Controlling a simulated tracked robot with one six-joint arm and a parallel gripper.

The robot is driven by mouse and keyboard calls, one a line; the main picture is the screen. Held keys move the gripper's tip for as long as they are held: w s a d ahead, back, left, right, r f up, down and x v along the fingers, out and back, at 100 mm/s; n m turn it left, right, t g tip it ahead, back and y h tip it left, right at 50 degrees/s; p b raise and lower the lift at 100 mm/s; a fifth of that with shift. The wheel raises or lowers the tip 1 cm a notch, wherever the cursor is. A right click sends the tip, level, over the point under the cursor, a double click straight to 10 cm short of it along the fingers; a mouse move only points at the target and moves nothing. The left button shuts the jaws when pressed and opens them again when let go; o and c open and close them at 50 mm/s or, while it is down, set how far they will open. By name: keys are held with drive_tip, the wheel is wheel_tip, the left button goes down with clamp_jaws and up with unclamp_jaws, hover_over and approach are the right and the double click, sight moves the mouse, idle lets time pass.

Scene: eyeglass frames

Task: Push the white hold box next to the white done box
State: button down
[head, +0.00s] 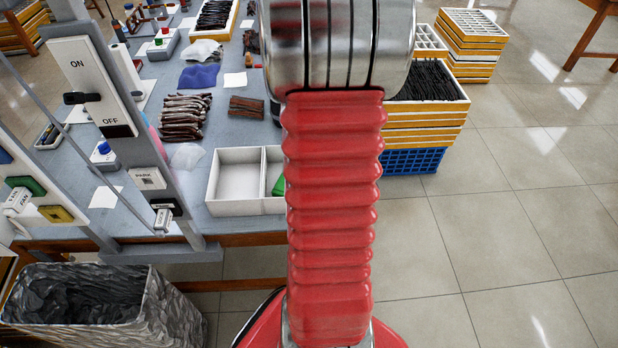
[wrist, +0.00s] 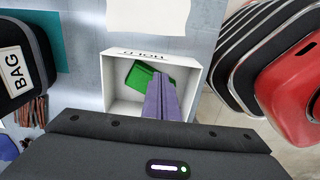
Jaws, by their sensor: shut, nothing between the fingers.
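The white hold box (wrist: 110,72), with upside-down HOLD lettering on its rim, is open-topped and lies under my gripper in the wrist view. A green object (wrist: 138,76) is inside it. My gripper (wrist: 161,84) shows as two purple fingers, shut together and empty, over the box's interior. I cannot tell whether they touch it. In the head view, an open white box (head: 237,183) sits at the table's front edge, beside a white compartment holding a green thing (head: 278,186). My arm partly hides that compartment. No done label is readable.
Stacked crates (head: 425,115) stand right; the floor is open there.

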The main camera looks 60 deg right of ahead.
drive_tip(key=shift+f, duration=0.1)
wheel_tip(320, 180, down, 10)
drive_tip(key=shift+r, duration=0.1)
idle(0.5)
idle(0.4)
